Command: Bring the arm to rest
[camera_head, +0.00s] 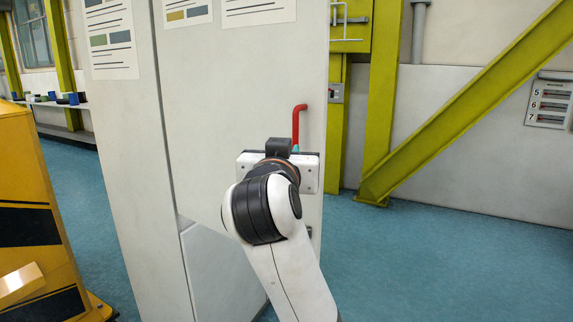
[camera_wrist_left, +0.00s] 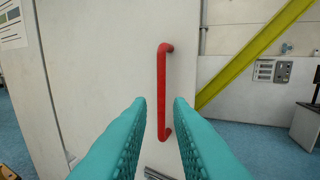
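A red bar handle (camera_head: 298,122) stands upright on the pale grey door panel (camera_head: 235,90) in the head view. In the left wrist view the whole handle (camera_wrist_left: 162,90) shows, with its lower part seen between my fingertips. My left gripper (camera_wrist_left: 159,100) has two teal fingers, spread apart with nothing between them but the view of the handle and panel. I cannot tell how far the handle is beyond the fingertips. In the head view my left arm hides most of the left gripper (camera_head: 296,148) and the handle's lower part. My right gripper is not in view.
A yellow machine (camera_head: 30,215) stands at the left. A green slanted beam (camera_head: 465,105) and post rise behind the panel at the right. A numbered wall plate (camera_head: 549,101) hangs at the far right. The blue floor (camera_head: 440,265) at the right is clear.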

